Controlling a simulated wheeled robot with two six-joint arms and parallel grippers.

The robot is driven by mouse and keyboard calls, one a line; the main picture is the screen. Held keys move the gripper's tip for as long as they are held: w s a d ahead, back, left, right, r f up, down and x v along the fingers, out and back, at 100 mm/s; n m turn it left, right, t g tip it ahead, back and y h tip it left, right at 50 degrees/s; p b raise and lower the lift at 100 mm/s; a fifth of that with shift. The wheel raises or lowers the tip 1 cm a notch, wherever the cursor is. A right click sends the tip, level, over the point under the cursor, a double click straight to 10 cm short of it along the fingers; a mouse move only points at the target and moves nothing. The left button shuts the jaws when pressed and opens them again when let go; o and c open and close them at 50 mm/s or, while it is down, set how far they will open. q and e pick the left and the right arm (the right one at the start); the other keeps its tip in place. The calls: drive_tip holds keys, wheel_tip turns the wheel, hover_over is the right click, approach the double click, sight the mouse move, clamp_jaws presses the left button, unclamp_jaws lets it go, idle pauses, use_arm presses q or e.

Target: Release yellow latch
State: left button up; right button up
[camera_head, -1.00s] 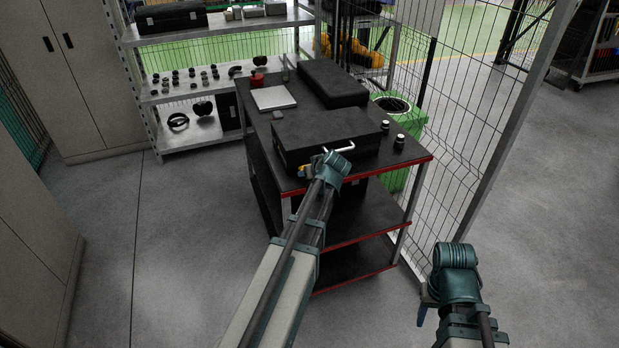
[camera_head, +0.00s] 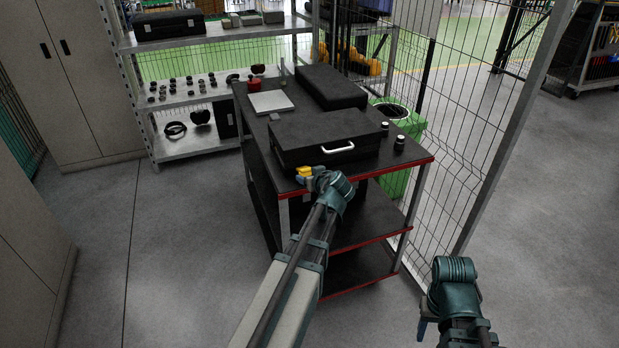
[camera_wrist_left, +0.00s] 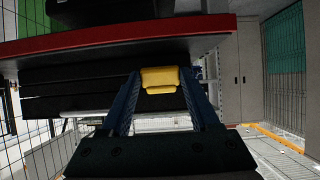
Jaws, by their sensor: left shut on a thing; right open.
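The yellow latch (camera_head: 304,171) is at the front left of the black case (camera_head: 325,142) on the cart. It also shows in the left wrist view (camera_wrist_left: 161,79), between the two blue fingers. In the head view my left gripper (camera_head: 312,175) partly covers the latch. The case lid is down and its white handle (camera_head: 337,147) is to the right of the latch. My right gripper (camera_head: 422,328) is low at the right, apart from the cart; its fingers are mostly hidden.
The black cart (camera_head: 368,181) has red edges. A second black case (camera_head: 331,86), a flat grey item (camera_head: 271,102) and two small dark cylinders stand on it. A wire fence (camera_head: 455,150) is close on the right. Open floor (camera_head: 170,250) lies to the left.

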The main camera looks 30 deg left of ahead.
use_arm(q)
drive_tip(key=o, duration=1.4)
drive_tip(key=shift+c, duration=0.2)
drive_tip(key=p+v, duration=0.6)
drive_tip(key=v, duration=0.7)
drive_tip(key=shift+s+d+r+p, duration=0.2)
drive_tip(key=shift+d+p, duration=0.05)
drive_tip(key=shift+p, duration=0.1)
drive_tip(key=s+d+f+m+g+h, duration=0.4)
drive_tip(key=s+d, duration=0.4)
drive_tip(key=d, duration=0.4)
drive_tip(key=s+d+f+m+g+h, duration=0.4)
drive_tip(key=s+d+f+m, duration=0.3)
drive_tip(key=d, duration=0.5)
drive_tip(key=s+m, duration=0.2)
drive_tip(key=shift+d+m, duration=0.3)
